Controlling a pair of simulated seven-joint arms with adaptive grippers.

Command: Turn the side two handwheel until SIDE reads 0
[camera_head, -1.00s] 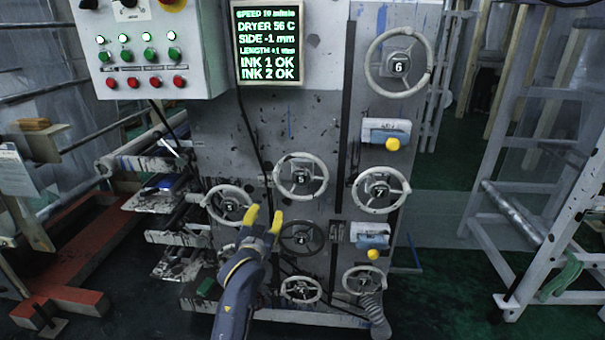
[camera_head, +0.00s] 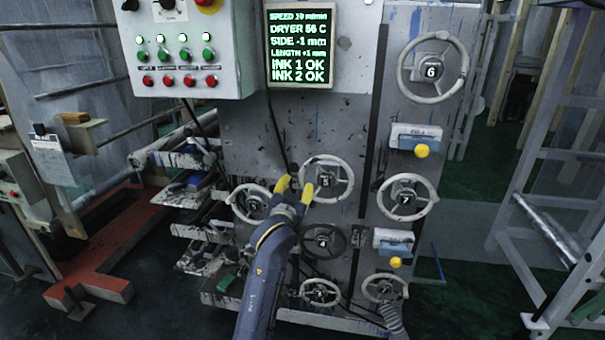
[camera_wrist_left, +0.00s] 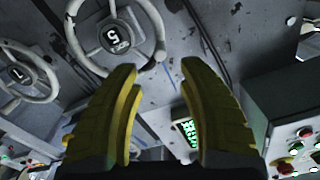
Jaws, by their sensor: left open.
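The readout screen (camera_head: 300,46) in the head view shows SIDE -1 mm. Handwheels stand on the grey machine face: wheel 5 (camera_head: 326,180), wheel 7 (camera_head: 406,196), wheel 6 (camera_head: 431,71), dark wheel 4 (camera_head: 323,241) and a wheel (camera_head: 252,204) at left whose label I cannot read. Which one is side two I cannot tell. My left gripper (camera_head: 295,187) is open and empty, its yellow fingers by the left rim of wheel 5. In the left wrist view, wheel 5 (camera_wrist_left: 115,38) lies above the left finger; contact is unclear. My right gripper is out of view.
A button box (camera_head: 185,50) hangs at upper left. Two small lower wheels (camera_head: 321,292) (camera_head: 384,288) sit below. Boxes with yellow knobs (camera_head: 422,150) (camera_head: 396,262) are at right. A black cable hangs down the panel close to my fingers.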

